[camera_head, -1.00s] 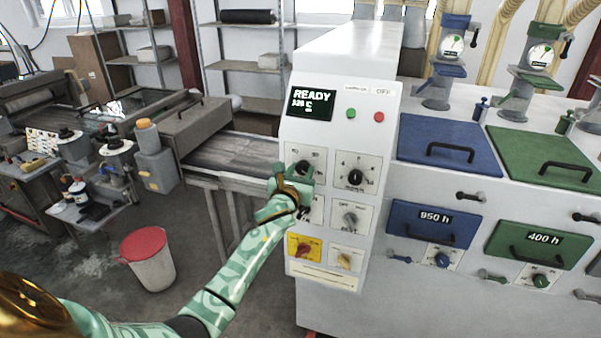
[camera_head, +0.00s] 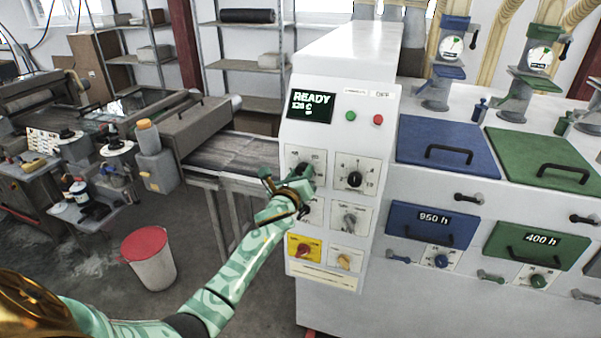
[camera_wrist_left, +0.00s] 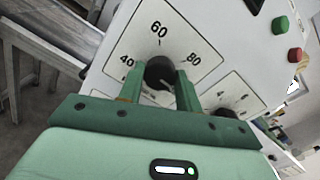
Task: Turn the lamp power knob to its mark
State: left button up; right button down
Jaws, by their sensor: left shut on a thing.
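The lamp power knob appears to be the black knob (camera_wrist_left: 160,72) on the upper left dial of the white control panel (camera_head: 326,235). In the left wrist view its dial plate (camera_wrist_left: 137,45) carries the numbers 40, 60 and 80. My left gripper (camera_wrist_left: 158,92) is shut on this knob, with one green finger on each side. In the head view my left gripper (camera_head: 302,176) covers most of the knob and part of the dial. The knob's pointer and any mark are hard to make out. My right gripper is not in view.
A second black knob (camera_head: 354,179) sits just right of it, with a grey knob (camera_head: 349,219) below. A red knob (camera_head: 303,252) is on a yellow plate. Green (camera_head: 350,115) and red (camera_head: 378,119) buttons sit beside the READY display (camera_head: 311,105). A conveyor (camera_head: 235,155) runs left.

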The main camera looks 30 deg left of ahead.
pick_arm(q)
jog(key=n+p, duration=0.1)
jog(key=n, duration=0.4)
jog(key=shift+n, duration=0.3)
jog(key=n+p, duration=0.1)
jog(key=n, duration=0.4)
jog(key=n+p, duration=0.1)
jog(key=n, duration=0.4)
jog(key=shift+n+h, duration=0.3)
jog(key=n+p, duration=0.2)
jog(key=n, duration=0.3)
jog(key=shift+a, duration=0.1)
jog(key=n+p, duration=0.1)
jog(key=n, duration=0.4)
jog(key=shift+n+p, duration=0.3)
jog(key=shift+p, duration=0.1)
jog(key=n+p, duration=0.1)
jog(key=n, duration=0.9)
jog(key=shift+f+t+p, duration=0.15)
jog(key=shift+t+p, duration=0.15)
jog(key=n, duration=0.4)
jog(key=shift+n, duration=0.7)
